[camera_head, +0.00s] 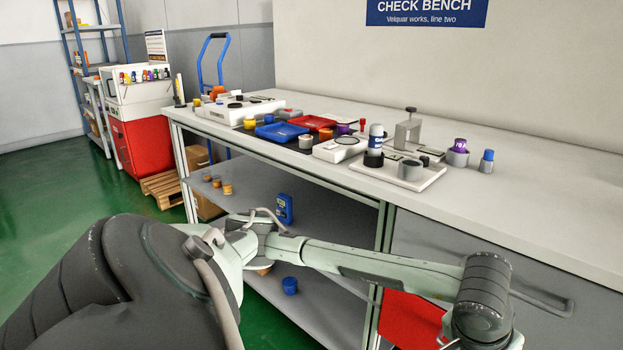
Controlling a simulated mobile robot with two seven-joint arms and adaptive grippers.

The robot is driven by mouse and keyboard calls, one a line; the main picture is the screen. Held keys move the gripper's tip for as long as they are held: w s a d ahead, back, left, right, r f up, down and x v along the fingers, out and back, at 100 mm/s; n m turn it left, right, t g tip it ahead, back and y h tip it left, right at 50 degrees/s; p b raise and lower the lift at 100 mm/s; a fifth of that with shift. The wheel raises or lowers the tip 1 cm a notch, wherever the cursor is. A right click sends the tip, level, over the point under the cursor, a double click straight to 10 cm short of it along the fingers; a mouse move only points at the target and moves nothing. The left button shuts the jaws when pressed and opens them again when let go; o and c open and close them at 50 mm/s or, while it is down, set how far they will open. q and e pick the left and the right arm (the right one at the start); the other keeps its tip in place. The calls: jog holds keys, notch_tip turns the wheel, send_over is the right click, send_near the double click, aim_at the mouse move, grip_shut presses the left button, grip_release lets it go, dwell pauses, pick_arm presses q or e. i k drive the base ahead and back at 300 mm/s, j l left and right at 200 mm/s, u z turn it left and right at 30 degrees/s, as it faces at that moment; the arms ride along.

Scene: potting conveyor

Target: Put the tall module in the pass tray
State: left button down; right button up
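Two shallow trays lie on the bench, a blue tray (281,132) and a red tray (312,122) behind it to the right. I cannot read which is marked as the pass tray. A tall white cylinder with a blue top (376,137) stands upright in a dark round base right of the trays; it is the tallest module-like piece I see, but I cannot confirm its name. A purple-capped piece (460,146) and a small blue-topped piece (488,157) stand farther right. Neither gripper shows; only arm links cross the lower picture, below the bench top.
Several small parts crowd the bench. The right bench top (560,190) is clear. Lower shelves hold a blue container (285,209).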

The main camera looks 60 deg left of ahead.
aim_at(275, 131)
jog(key=k+j, duration=0.1)
jog(key=j, duration=0.4)
jog(key=k+j, duration=0.15)
jog(key=j, duration=0.3)
jog(key=k+j, duration=0.1)
jog(key=j, duration=0.4)
jog(key=k+j+u, duration=0.1)
jog(key=j, duration=0.35)
jog(key=k+j, duration=0.1)
jog(key=j, duration=0.4)
jog(key=k+j, duration=0.1)
jog(key=j, duration=0.4)
